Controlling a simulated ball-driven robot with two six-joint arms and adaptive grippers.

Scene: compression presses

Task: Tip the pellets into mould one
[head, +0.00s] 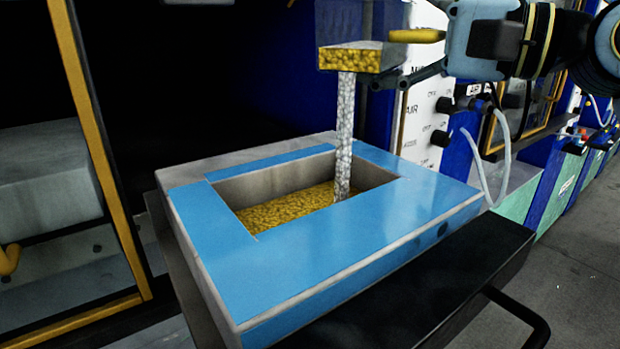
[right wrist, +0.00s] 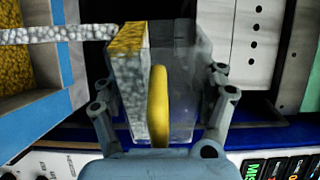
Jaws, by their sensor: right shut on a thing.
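A grey metal scoop (head: 345,57) with a yellow handle (head: 417,36) is tilted above the mould, yellow pellets at its open face. My right gripper (head: 400,68) is shut on the scoop at its handle side; in the right wrist view its fingers flank the scoop (right wrist: 180,85) and the handle (right wrist: 158,105). A whitish, speckled stream (head: 345,130) falls from the scoop into the cavity of the blue-topped mould (head: 335,245). Yellow pellets (head: 285,210) cover the cavity floor, below the rim. No mould number is readable. My left gripper is not in view.
A dark shelf with a black handle (head: 525,310) lies in front of the mould. A yellow-framed press door (head: 100,150) stands at left. A white control panel (head: 430,100) with knobs stands behind right. Grey floor (head: 590,250) is clear at far right.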

